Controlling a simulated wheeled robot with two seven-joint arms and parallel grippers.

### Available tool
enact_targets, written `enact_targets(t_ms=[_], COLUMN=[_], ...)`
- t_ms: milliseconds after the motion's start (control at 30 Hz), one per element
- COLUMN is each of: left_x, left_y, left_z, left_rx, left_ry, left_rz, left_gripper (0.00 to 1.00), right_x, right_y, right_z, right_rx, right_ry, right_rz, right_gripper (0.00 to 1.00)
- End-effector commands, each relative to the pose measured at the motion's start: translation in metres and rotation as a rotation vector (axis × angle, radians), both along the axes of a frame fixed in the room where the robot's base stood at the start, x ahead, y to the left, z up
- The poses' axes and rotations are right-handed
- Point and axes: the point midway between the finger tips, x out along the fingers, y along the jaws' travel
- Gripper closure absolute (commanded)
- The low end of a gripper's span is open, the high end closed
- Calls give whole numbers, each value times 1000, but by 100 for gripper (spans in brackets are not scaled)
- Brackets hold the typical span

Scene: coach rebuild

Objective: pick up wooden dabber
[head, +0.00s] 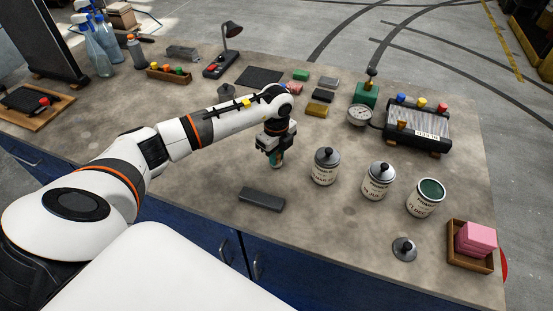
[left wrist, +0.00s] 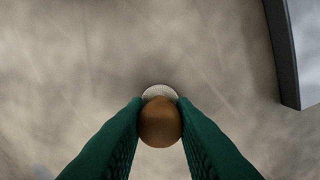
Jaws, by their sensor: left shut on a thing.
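My left gripper (head: 276,160) is low over the middle of the workbench, left of the labelled tins. In the left wrist view its two green fingers (left wrist: 160,128) are shut on the wooden dabber (left wrist: 160,122). The dabber shows there as a round brown wooden top with a pale disc edge below it, seen from straight above. In the head view the dabber is mostly hidden by the gripper. I cannot tell whether its foot touches the bench. My right gripper is in neither view.
A dark grey block (head: 261,200) lies just in front of the gripper. To the right stand two lidded tins (head: 325,168) (head: 378,182) and an open tin (head: 425,199) with dark green inside. A loose lid (head: 404,249) and a wooden tray (head: 457,257) with pink blocks are at the front right.

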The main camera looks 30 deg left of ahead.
Motion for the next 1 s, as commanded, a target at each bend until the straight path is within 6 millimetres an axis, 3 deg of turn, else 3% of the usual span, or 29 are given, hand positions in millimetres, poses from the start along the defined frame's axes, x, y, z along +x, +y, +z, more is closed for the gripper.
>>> enact_targets(t_ms=[167,600,767,1000], left_x=[1,1,0,0], left_y=[0,0,0,0], left_z=[9,88,99,101], left_rx=[0,0,0,0], left_ry=[-3,-5,-1,0], left_rz=[-1,0,0,0], left_gripper=[99,99,99,99], right_x=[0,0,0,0], right_y=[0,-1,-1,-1], right_z=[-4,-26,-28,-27], right_rx=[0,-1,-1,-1], right_ry=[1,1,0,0], right_rz=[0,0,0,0], right_gripper=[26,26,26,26])
